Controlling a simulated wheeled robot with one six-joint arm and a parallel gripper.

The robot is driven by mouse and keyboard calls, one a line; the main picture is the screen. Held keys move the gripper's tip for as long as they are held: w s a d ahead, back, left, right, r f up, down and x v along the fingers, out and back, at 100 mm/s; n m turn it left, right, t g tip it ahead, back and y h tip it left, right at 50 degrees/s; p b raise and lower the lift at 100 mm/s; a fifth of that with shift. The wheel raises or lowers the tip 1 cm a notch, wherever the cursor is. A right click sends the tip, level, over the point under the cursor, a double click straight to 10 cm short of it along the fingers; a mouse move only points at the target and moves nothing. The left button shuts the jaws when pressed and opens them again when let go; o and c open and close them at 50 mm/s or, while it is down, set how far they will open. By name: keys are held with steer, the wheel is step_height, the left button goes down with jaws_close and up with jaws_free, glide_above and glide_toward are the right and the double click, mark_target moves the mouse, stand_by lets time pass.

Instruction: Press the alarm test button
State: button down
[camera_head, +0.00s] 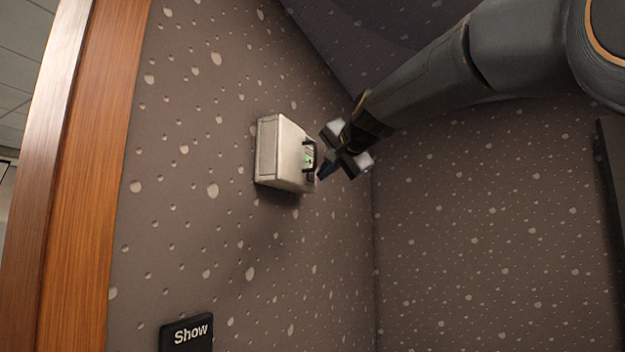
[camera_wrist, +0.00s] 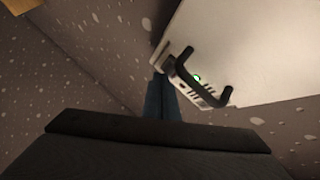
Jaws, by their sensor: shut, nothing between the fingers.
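A pale box (camera_head: 284,155) is mounted on the speckled wall in the head view. Its front has a dark handle-shaped bar (camera_head: 311,157) and a small green light (camera_head: 308,160). My gripper (camera_head: 322,175) is shut and empty, just right of the box's front in the head view. In the wrist view its fingers (camera_wrist: 163,92) lie left of the bar; I cannot tell whether they touch the box. No button is clearly distinguishable.
A black sign reading "Show" (camera_head: 187,333) is on the wall below the box. A wooden post (camera_head: 88,150) stands at the left. A dark panel (camera_head: 611,170) is at the right edge.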

steer(key=shift+d, duration=0.15)
steer(key=shift+s+d, duration=0.1)
steer(key=shift+s+d+b, duration=0.3)
steer(key=shift+d+b, duration=0.3)
steer(key=shift+d, duration=0.15)
steer(key=shift+s+d+b, duration=0.25)
steer(key=shift+d+b, duration=0.35)
steer(key=shift+d, duration=0.2)
steer(key=shift+s+d+b, duration=0.3)
steer(key=shift+d+b, duration=0.3)
steer(key=shift+d, duration=0.15)
